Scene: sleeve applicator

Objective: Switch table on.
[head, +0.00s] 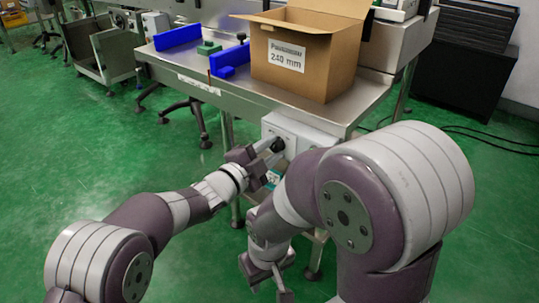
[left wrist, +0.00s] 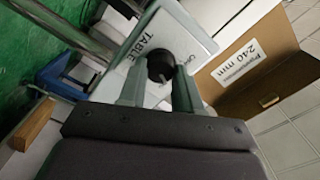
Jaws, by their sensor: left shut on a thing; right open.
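The table's control box (head: 292,133) is a light grey box below the front edge of the steel table (head: 340,112). In the left wrist view its white plate (left wrist: 186,30) reads "TABLE", with smaller lettering beside a round black knob (left wrist: 160,66). My left gripper (head: 270,150) is at the box, and in the left wrist view its two fingers stand either side of the knob, shut on it. The knob (head: 278,145) is partly hidden by the fingers in the head view. My right gripper (head: 272,285) is open and empty, low in front of the table.
An open cardboard box (head: 318,62) labelled "240 mm" stands on the table, with blue guides (head: 228,62) and a green block (head: 209,48) to its left. A steel cart (head: 108,50) stands at the back left.

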